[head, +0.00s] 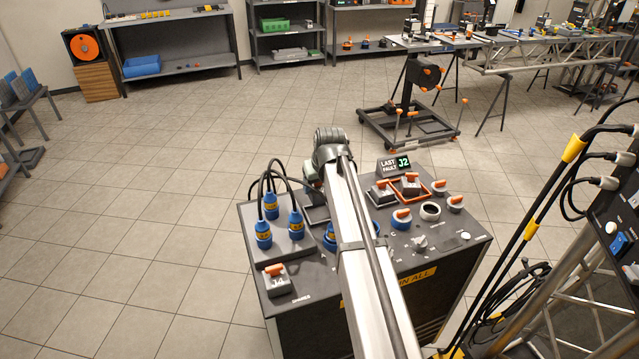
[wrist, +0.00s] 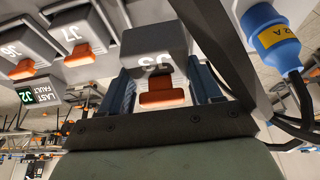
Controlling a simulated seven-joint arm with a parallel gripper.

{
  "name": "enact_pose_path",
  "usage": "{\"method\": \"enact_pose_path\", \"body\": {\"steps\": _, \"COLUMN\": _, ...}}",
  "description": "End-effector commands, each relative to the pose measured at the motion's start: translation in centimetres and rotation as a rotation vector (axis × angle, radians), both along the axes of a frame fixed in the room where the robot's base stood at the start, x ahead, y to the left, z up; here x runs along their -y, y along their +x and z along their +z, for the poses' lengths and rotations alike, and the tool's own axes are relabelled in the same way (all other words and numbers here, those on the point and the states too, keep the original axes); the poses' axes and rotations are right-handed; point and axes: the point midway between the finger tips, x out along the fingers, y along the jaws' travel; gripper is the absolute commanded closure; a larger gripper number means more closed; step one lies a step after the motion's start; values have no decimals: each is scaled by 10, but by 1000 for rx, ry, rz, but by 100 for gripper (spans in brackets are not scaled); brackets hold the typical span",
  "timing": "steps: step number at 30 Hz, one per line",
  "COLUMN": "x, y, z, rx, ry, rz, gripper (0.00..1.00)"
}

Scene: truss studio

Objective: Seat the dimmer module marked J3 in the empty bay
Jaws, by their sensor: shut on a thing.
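In the wrist view my gripper (wrist: 161,92) is shut on a dark grey dimmer module (wrist: 152,44) with an orange handle. Its white mark appears upside down and reads like J3. The blue-grey fingers stand on either side of the handle. Whether the module is raised or touches the panel below, I cannot tell.
Modules J6 (wrist: 20,52) and J7 (wrist: 77,38) sit beside the held one. A display (head: 394,165) reads LAST FAULT J2. Blue cable plugs (head: 271,205) stand at the console's left. Another module (head: 275,280) sits at its front left. Cables and truss are at right.

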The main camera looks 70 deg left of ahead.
Motion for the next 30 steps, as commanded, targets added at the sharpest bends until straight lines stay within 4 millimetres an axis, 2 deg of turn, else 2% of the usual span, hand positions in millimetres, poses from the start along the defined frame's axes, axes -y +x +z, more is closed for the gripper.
{"method": "enact_pose_path", "body": {"steps": 15, "x": 1, "y": 0, "z": -45, "rx": 0, "ry": -1, "rz": 0, "gripper": 78}}
{"method": "enact_pose_path", "body": {"steps": 21, "x": 0, "y": 0, "z": -53, "rx": 0, "ry": 1, "rz": 0, "gripper": 78}}
{"method": "enact_pose_path", "body": {"steps": 30, "x": 0, "y": 0, "z": -54, "rx": 0, "ry": 0, "rz": 0, "gripper": 78}}
